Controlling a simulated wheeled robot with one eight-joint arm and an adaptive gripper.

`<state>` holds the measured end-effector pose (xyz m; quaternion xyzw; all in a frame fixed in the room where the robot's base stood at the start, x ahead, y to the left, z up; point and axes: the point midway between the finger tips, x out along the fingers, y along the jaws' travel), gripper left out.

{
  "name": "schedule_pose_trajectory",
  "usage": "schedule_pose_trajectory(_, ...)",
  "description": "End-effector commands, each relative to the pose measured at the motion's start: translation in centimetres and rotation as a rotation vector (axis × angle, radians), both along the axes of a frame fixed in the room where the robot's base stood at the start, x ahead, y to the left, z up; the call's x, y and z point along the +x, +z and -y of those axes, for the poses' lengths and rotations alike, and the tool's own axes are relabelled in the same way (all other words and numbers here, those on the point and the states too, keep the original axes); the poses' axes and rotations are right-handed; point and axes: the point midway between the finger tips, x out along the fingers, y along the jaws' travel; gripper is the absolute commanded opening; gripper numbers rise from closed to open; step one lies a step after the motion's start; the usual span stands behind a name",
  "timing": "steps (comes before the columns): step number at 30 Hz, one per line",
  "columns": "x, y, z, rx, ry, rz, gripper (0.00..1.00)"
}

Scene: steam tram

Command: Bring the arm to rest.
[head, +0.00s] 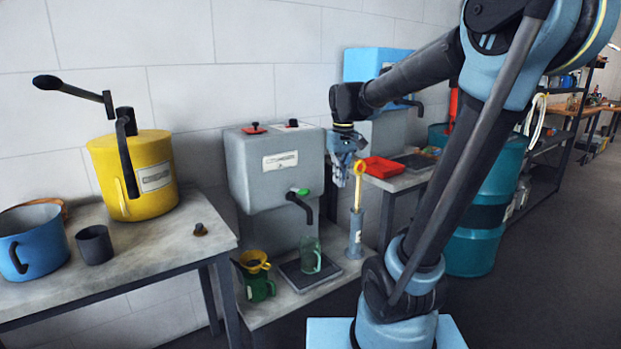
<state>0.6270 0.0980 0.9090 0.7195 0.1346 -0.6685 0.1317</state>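My arm reaches up from its blue base at the lower right and bends left. My gripper (343,178) is blue and points down at mid-picture, in front of the wall and to the right of the grey tank. A yellow rod with a ring top (358,185) shows right beside the fingers. Its lower end meets a grey-blue cylinder (355,235) standing upright on the low bench. I cannot tell whether the fingers touch the rod, or whether they are open or shut.
The grey tank (266,180) with a black spout stands close left of my gripper. A green glass jug (310,255) and a green can with a yellow funnel (256,262) are below. The left table (150,245) holds pots.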

Motion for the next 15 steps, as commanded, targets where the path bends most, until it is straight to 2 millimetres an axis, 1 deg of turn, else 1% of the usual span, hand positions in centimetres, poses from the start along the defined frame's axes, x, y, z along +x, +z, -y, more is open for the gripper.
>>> schedule_pose_trajectory(1, -1.3, -0.5, 0.9, 0.002, -0.02, 0.006, 0.0)
schedule_pose_trajectory(6, -5.2, -2.2, 3.5, 0.008, -0.085, 0.028, 0.0)
schedule_pose_trajectory(11, -8.8, -4.3, 5.5, 0.013, -0.145, 0.049, 0.0)
schedule_pose_trajectory(15, -11.8, -6.5, 6.9, 0.018, -0.2, 0.066, 0.0)
